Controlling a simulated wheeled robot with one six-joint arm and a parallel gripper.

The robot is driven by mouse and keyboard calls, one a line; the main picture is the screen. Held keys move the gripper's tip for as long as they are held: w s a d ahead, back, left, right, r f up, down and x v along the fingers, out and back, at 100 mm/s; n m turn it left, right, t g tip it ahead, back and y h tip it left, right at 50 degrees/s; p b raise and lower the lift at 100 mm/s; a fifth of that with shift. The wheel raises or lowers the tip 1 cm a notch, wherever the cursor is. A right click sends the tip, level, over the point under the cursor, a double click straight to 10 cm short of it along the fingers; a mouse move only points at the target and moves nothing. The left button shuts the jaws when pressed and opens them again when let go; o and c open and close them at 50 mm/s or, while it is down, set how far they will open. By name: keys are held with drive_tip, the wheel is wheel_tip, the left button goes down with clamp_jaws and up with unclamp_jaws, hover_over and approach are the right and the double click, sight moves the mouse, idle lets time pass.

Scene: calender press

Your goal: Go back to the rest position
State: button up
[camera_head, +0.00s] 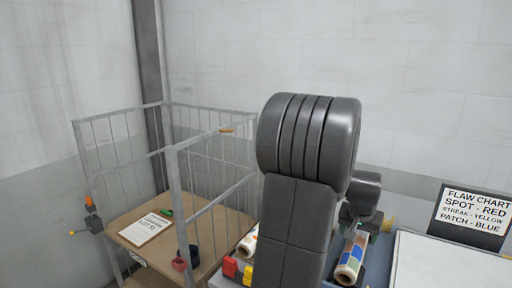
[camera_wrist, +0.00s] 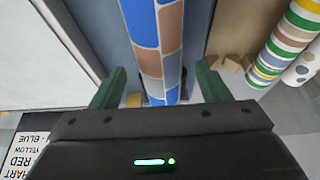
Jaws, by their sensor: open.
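My gripper (camera_wrist: 158,85) is open, with one green finger on each side of a roll with blue, brown and grey patches (camera_wrist: 167,35). Gaps show between the fingers and the roll, and nothing is gripped. The same patterned roll lies on a blue-grey surface in the head view (camera_head: 350,262). In the head view my own arm stands in front and hides most of the gripper.
A wire cage trolley (camera_head: 175,170) with a clipboard (camera_head: 146,228) stands at left. A flaw chart sign (camera_head: 470,216) stands behind a white panel (camera_head: 450,268) at right. Red and yellow blocks (camera_head: 235,270) sit left of my arm. A striped roll (camera_wrist: 285,40) and a spotted roll (camera_wrist: 304,66) lie nearby.

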sight(357, 238)
drive_tip(key=x, duration=0.3)
drive_tip(key=shift+f, duration=0.15)
drive_tip(key=shift+w+p, duration=0.1)
drive_tip(key=shift+p, duration=0.3)
drive_tip(key=shift+r, duration=0.25)
drive_tip(key=shift+f, duration=0.1)
